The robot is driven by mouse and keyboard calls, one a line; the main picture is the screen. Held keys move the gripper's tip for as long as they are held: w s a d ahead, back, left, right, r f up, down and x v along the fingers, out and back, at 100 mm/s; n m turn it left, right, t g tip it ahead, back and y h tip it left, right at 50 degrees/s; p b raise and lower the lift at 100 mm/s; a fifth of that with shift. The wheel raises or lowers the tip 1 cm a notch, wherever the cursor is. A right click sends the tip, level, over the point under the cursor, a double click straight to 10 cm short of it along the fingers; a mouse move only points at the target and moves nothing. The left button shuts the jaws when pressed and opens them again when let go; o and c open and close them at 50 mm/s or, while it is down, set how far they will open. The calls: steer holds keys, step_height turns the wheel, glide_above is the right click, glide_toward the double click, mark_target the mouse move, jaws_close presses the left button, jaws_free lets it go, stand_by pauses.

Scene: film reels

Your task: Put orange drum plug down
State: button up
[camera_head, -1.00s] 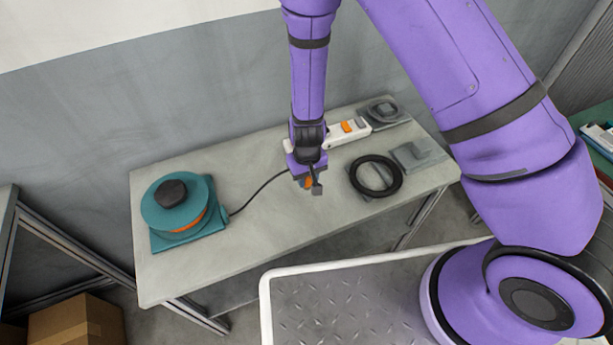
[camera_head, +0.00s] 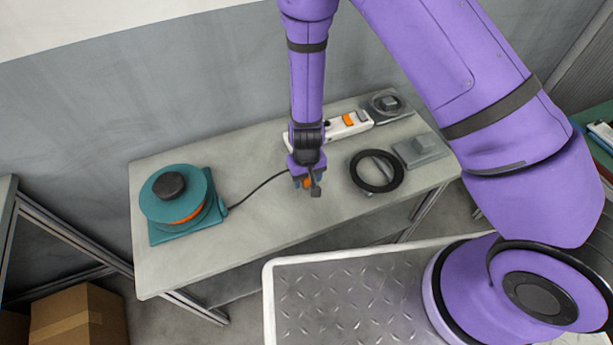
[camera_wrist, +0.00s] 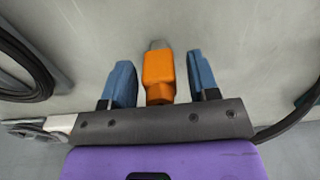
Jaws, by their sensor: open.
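The orange drum plug (camera_wrist: 159,77), with a grey tip, lies between the two blue finger pads of my gripper (camera_wrist: 160,82) in the wrist view, with a gap on each side. My gripper is open and low over the table. In the head view the orange plug (camera_head: 306,183) shows small at my gripper (camera_head: 307,186), partly hidden by the fingers. A dark cable (camera_head: 258,190) runs from there left to the teal drum (camera_head: 172,203), which has a black knob on top and an orange band. The plug appears to rest on the table; its underside is hidden.
A white power strip (camera_head: 345,127) with an orange switch lies behind my gripper. A black ring (camera_head: 358,176) and grey blocks (camera_head: 420,150) stand to the right.

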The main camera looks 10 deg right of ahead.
steer(key=w+d+r+y, duration=0.1)
steer(key=d+r, duration=0.1)
steer(key=r, duration=1.1)
steer(key=d+r+y, duration=0.1)
steer(key=d+r, duration=0.1)
steer(key=r, duration=1.1)
steer(key=s+d+r+m+t, duration=0.1)
steer(key=s+d+r, duration=0.1)
steer(key=d+r, duration=0.3)
steer(key=s+d+r+t, duration=0.1)
steer(key=d+r, duration=0.2)
steer(key=r, duration=0.5)
steer(key=s+d+r+m+t+h, duration=0.1)
steer(key=s+d+r, duration=0.5)
steer(key=s, duration=0.2)
steer(key=s+d+r+m+t+h, duration=0.1)
steer(key=s+d+r+t, duration=0.1)
steer(key=s+d+r, duration=0.4)
steer(key=s, duration=0.2)
steer(key=shift+s+d+r, duration=0.3)
steer(key=shift+a, duration=0.1)
